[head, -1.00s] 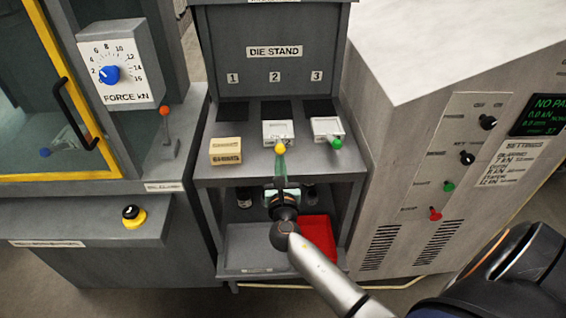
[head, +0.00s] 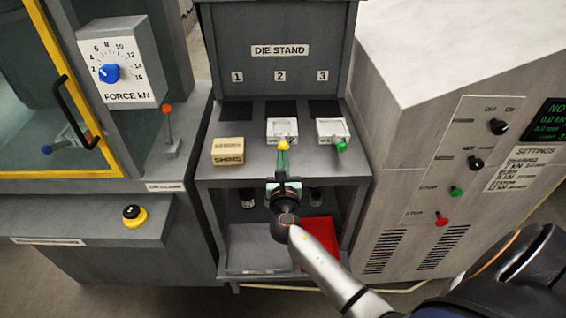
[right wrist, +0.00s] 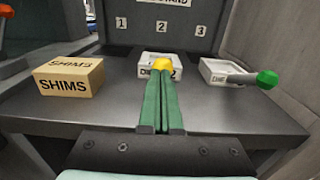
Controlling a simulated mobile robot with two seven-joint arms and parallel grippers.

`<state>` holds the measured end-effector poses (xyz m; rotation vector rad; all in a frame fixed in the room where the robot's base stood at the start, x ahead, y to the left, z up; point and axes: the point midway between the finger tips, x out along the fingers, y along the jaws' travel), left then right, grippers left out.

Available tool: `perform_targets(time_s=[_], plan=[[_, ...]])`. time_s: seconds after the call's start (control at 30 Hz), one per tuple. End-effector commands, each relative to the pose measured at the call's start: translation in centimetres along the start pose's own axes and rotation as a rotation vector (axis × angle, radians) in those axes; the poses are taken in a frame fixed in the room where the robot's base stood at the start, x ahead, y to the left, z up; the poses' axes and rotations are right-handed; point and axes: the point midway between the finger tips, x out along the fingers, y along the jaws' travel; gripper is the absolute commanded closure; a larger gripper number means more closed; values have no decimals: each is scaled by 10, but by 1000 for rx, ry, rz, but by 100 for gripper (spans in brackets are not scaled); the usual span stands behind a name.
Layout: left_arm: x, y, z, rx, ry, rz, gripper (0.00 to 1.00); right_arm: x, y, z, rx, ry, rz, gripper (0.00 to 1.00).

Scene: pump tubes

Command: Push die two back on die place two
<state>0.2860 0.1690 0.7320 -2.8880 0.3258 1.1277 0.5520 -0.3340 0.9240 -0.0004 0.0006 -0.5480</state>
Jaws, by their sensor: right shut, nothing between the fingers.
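Die two (head: 282,128) is a white block with a yellow knob (head: 284,144), on the die stand shelf (head: 225,174) below label 2. A dark place pad (head: 280,109) shows behind it, under the label. Die two also shows in the right wrist view (right wrist: 154,58), partly hidden by my fingers. My right gripper (head: 283,160) is shut and empty, its green fingers pointing forward at the yellow knob. In the right wrist view the fingertips (right wrist: 162,72) are at the knob; whether they touch it I cannot tell. My left gripper is not in view.
Die three (head: 331,128) with a green knob (head: 342,146) stands close on the right. A SHIMS box (head: 228,151) stands on the left. A lower shelf holds a grey tray (head: 258,240) and a red tray (head: 322,234). A grey cabinet (head: 440,110) bounds the right.

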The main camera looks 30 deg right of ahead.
Motion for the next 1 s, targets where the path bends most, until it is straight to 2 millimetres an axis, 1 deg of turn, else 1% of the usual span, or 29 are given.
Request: perform_targets(time_s=[0.03,0.1,0.3,0.5,0.6,0.77,1.0], plan=[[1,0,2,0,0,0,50,14,-1,1,-2,-5,-3,100],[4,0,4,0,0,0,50,31,-1,1,-1,-7,-3,100],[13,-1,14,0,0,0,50,78,-2,-1,-1,-6,-4,100],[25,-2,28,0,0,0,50,119,-1,-2,0,-5,-3,100],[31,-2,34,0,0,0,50,135,-1,-2,0,-5,-3,100],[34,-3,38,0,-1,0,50,148,-1,0,0,-3,-2,100],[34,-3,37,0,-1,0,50,150,-2,2,0,-2,-2,100]])
